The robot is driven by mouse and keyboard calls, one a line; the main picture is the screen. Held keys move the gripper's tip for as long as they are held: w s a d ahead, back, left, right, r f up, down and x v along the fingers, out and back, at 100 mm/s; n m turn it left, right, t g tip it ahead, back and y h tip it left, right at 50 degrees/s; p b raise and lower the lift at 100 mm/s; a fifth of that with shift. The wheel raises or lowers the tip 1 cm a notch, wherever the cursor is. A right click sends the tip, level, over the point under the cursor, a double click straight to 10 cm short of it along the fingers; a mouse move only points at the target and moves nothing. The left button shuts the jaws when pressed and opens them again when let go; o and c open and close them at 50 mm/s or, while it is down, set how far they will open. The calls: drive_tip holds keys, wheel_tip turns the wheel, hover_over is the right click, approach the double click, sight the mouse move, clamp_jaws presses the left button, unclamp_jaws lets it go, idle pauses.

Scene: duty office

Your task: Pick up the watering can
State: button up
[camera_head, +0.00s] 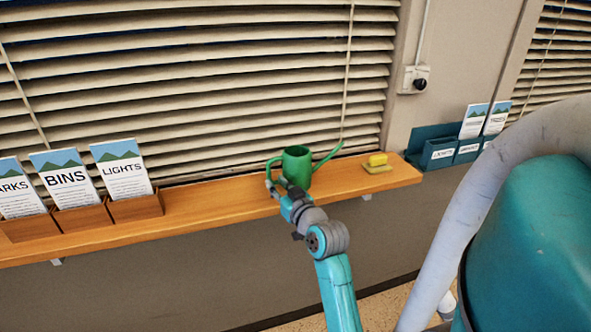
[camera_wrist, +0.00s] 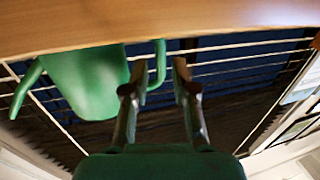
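The green watering can (camera_head: 297,165) stands upright on a wooden shelf (camera_head: 215,203) in front of the blinds. Its handle is on the left and its long spout points right. My gripper (camera_head: 276,183) is at the can's handle side, on the near side of it. In the wrist view, which looks upside down, the can (camera_wrist: 88,82) is left of my gripper (camera_wrist: 157,76). The two fingers are apart, and the handle shows in the gap between them. I cannot tell whether either finger touches it.
A yellow sponge-like block (camera_head: 377,160) lies right of the spout. Wooden leaflet holders (camera_head: 135,207) stand on the shelf's left part. A teal leaflet rack (camera_head: 440,153) hangs past the shelf's right end. A large teal object with a grey hose (camera_head: 530,235) fills the right foreground.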

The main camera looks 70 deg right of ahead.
sight(270, 176)
drive_tip(key=shift+x, duration=2.65)
clamp_jaws()
drive_tip(key=shift+r, duration=0.1)
